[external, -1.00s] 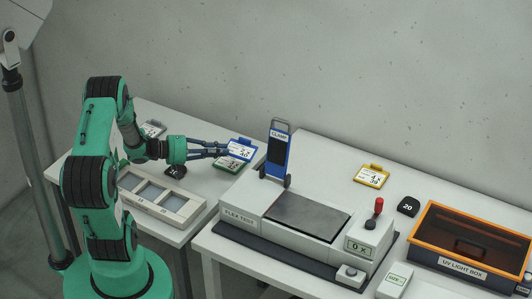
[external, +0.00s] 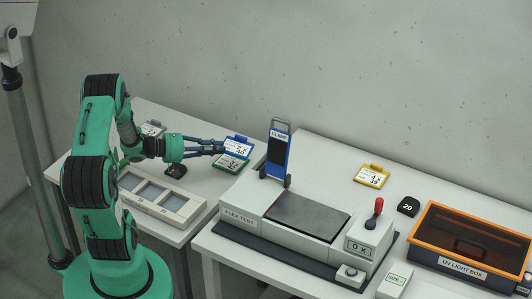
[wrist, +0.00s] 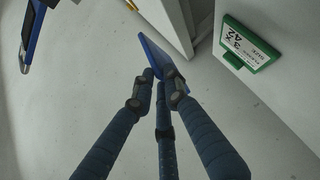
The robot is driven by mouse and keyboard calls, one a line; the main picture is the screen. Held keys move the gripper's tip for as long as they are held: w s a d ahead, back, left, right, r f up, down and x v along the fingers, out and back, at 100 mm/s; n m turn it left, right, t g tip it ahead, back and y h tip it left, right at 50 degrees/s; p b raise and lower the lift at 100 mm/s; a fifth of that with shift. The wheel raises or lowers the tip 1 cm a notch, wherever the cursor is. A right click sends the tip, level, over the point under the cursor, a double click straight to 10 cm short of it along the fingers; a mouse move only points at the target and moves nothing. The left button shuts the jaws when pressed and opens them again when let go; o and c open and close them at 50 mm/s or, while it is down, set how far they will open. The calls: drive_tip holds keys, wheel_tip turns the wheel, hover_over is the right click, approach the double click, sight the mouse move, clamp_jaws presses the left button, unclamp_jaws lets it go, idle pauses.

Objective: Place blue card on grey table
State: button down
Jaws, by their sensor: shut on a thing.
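The blue card (external: 238,148) is a small blue-framed tag with a white printed face. My gripper (external: 222,148) is shut on it, and the card sticks out past the fingertips above the back right part of the left table (external: 205,125). In the wrist view the card (wrist: 155,56) shows nearly edge-on at the fingertips (wrist: 162,82), with its printed face turned away. The left table is pale grey-white, as is the right table (external: 330,150). A green card (external: 231,164) lies just below the blue one in the external view; it also shows in the wrist view (wrist: 250,42).
A pale tray (external: 160,198), a black tag (external: 176,171) and a grey card (external: 152,129) are on the left table. A blue upright clamp (external: 278,150) stands on the flex tester (external: 240,212). A yellow card (external: 372,176) lies farther right, near the UV light box (external: 463,268).

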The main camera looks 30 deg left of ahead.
drive_tip(key=w+d+r+n+t+y, duration=0.1)
drive_tip(key=w+d+r, duration=0.1)
drive_tip(key=w, duration=0.1)
drive_tip(key=w+d+r+n+t+y, duration=0.1)
drive_tip(key=w+d+r+n+y, duration=0.1)
drive_tip(key=w, duration=0.2)
drive_tip(key=w+d+r+n+t+y, duration=0.1)
drive_tip(key=w+d+r+y, duration=0.1)
drive_tip(key=w+r, duration=0.1)
drive_tip(key=shift+w+d+n, duration=0.15)
drive_tip(key=shift+w+n, duration=0.15)
drive_tip(key=shift+w, duration=0.1)
drive_tip(key=shift+w+d+r+n+t+y, duration=0.4)
drive_tip(key=shift+d+y, duration=0.15)
drive_tip(key=shift+y, duration=0.15)
idle(5.9)
